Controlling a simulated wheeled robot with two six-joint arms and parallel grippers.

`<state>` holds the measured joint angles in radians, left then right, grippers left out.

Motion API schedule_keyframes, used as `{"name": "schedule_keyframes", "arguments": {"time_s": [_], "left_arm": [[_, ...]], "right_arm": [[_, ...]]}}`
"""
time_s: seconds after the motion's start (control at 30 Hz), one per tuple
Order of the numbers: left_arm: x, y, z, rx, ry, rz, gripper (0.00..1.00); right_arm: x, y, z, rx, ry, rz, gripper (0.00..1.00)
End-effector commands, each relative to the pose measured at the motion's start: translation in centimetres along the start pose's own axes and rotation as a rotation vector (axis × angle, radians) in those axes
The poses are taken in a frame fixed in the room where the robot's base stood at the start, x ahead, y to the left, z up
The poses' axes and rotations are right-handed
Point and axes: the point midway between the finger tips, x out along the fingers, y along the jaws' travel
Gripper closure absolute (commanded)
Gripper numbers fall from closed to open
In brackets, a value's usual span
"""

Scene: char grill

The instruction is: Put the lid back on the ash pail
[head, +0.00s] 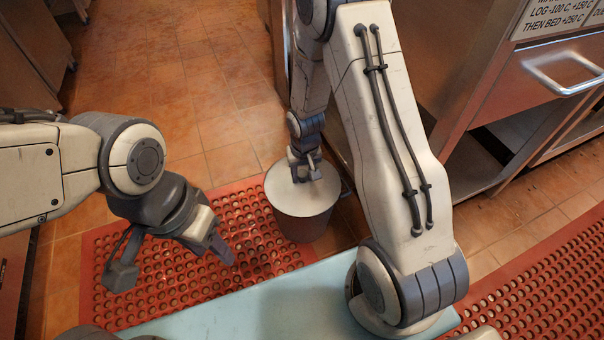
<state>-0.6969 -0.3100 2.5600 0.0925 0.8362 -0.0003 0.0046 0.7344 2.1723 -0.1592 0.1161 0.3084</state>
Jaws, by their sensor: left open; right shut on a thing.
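The ash pail (304,222) is a grey metal bucket standing on the red mat and the tiled floor beside the steel cabinet. Its pale round lid (284,195) lies across the top of the pail. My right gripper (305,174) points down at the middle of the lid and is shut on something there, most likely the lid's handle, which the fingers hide. I cannot tell if the lid is fully seated all round. My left gripper (178,264) is open and empty, held over the mat to the left of the pail.
The red perforated mat (190,289) covers the floor around the pail's left side. A steel cabinet with a drawer handle (562,78) stands at the right, close to the pail. Tiled floor (190,60) is clear behind. Another red mat (540,285) lies at lower right.

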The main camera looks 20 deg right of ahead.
Motion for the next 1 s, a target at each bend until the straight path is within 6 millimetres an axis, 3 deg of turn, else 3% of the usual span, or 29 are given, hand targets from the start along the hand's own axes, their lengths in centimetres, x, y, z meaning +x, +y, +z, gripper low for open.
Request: {"name": "schedule_keyframes", "arguments": {"time_s": [0.03,0.1,0.47,1.0], "left_arm": [[0.1,0.0,0.0,0.000,0.000,0.000,0.50],[0.0,0.0,0.0,0.000,0.000,0.000,0.50],[-0.3,0.0,0.0,0.000,0.000,0.000,0.50],[-6.2,0.5,-0.3,0.000,0.000,0.000,0.50]], "right_arm": [[0.1,0.0,0.0,0.000,0.001,0.000,0.51],[0.0,0.0,0.0,0.000,0.001,0.000,0.25],[-0.3,0.0,0.0,0.000,0.000,0.000,0.24],[-9.5,0.0,-0.1,0.000,0.000,0.000,0.24]]}}
